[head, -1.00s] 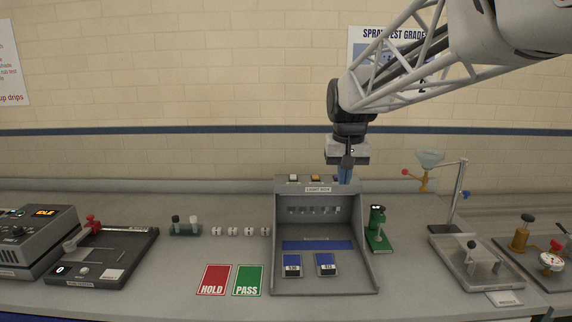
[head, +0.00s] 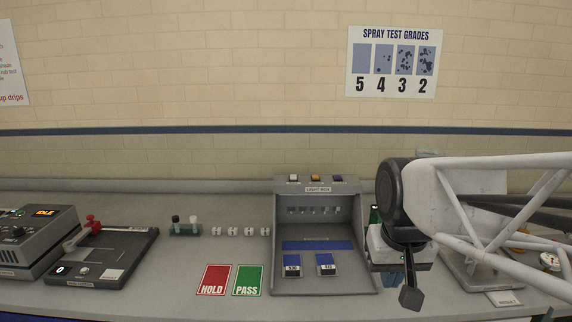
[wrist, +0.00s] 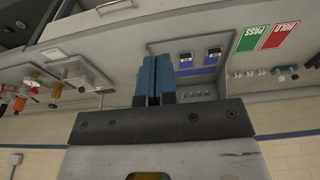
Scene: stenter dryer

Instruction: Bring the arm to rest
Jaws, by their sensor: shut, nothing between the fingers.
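The light box also shows upside down in the wrist view (wrist: 228,45).
Red HOLD (head: 213,280) and green PASS (head: 248,280) cards lie left of the light box. Several small white blocks (head: 240,232) sit behind them. A black board with a red-handled lever (head: 110,262) is further left. My arm partly hides the spray stand tray (head: 462,281) at right.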

